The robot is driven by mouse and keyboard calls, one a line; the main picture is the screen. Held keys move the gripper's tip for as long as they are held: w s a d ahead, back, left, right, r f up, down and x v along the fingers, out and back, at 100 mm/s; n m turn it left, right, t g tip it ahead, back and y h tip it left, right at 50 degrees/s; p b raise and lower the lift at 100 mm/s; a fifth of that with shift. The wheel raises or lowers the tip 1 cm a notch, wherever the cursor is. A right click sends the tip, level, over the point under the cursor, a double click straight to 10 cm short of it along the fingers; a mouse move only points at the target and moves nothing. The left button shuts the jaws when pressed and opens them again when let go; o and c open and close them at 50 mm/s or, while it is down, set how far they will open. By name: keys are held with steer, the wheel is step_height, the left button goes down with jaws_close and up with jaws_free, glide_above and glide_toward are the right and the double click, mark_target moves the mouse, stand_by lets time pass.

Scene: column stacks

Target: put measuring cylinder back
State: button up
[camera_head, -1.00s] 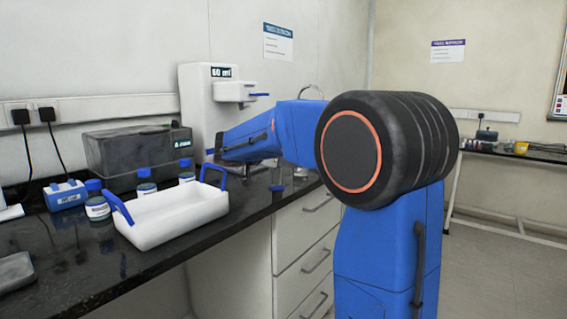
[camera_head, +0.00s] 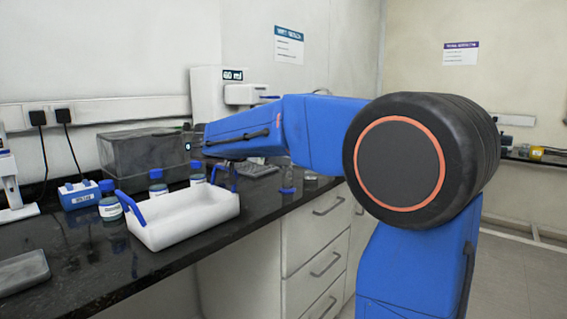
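A small object with a blue base (camera_head: 287,188) and a clear upper part stands near the counter's front edge, below my blue forearm. It may be the measuring cylinder, but it is too small to tell. My arm reaches left over the counter. A dark part of my gripper (camera_head: 197,141) shows at its far end, in front of the grey box. I cannot make out the fingers or anything held. A white tray (camera_head: 190,232) with blue handles stands below and left of the arm's end, and looks empty.
Blue-capped bottles (camera_head: 110,207) stand behind the tray, beside a blue device (camera_head: 78,196). A grey box (camera_head: 140,160) and a white dispenser (camera_head: 207,95) stand at the back wall. A flat grey dish (camera_head: 22,270) lies front left. The counter front is mostly clear.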

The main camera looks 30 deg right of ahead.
steer(key=shift+v, duration=0.8)
steer(key=s+a+f+n+y, duration=0.4)
steer(key=s+f, duration=0.5)
steer(key=s, duration=0.3)
steer(key=s+a+f+n+y, duration=0.3)
steer(key=s+f, duration=0.6)
steer(key=s, duration=0.3)
steer(key=s+a+f+n+y, duration=0.4)
steer(key=s+f+n+y, duration=0.2)
steer(key=s+f, duration=0.3)
steer(key=s+n, duration=0.1)
steer(key=s, duration=0.2)
steer(key=shift+s+a, duration=0.25)
steer(key=shift+a, duration=0.1)
steer(key=shift+r, duration=0.1)
